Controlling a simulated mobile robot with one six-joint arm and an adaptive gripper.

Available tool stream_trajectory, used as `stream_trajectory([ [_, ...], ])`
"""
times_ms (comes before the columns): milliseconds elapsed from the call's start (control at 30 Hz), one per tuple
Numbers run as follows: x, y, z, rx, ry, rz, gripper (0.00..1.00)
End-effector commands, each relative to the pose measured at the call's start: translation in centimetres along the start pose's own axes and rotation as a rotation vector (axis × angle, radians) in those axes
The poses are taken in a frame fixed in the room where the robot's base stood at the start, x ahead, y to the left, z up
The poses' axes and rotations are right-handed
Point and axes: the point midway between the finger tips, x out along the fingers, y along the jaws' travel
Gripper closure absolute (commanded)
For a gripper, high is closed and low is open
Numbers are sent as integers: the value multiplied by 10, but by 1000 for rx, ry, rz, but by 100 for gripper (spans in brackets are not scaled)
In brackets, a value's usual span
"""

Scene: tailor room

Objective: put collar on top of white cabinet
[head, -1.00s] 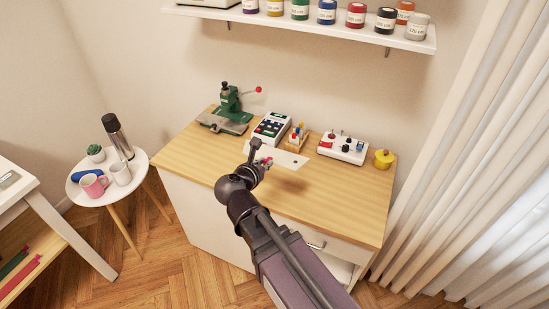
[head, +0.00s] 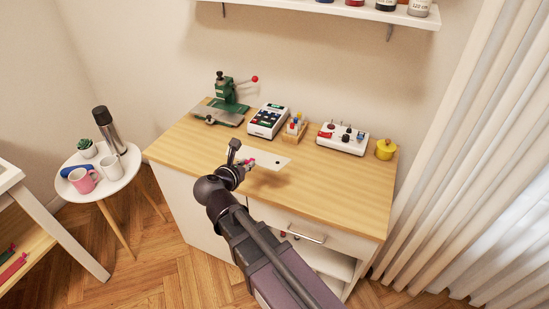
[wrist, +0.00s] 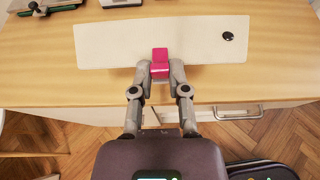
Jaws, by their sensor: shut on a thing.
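The collar (head: 266,155) is a flat white strip with a black button near its right end. It also shows in the wrist view (wrist: 110,42). A pink piece (wrist: 160,62) sits at its near edge, between my fingertips. My gripper (head: 243,161) is shut on the collar at this pink piece. The collar is over the wooden top of the white cabinet (head: 345,195), and a shadow on the wood beside it suggests a small gap. My arm hides part of the cabinet's front.
Along the back of the top stand a green press (head: 228,97), a keypad device (head: 268,120), a small wooden holder (head: 294,128), a white knob box (head: 343,138) and a yellow pot (head: 385,150). The top's front and right are clear. A round side table (head: 100,185) stands left.

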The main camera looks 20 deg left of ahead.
Motion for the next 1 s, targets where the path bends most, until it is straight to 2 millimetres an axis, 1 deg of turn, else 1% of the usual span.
stream_trajectory([
  [33, 7, 7, -16, 0, 0, 1, 100],
  [300, 20, 34, -57, 0, 0, -1, 100],
  [433, 25, 43, -72, 1, 0, -2, 100],
  [633, 27, 52, -83, 2, -1, -2, 100],
  [1000, 27, 53, -84, 1, -1, -2, 100],
])
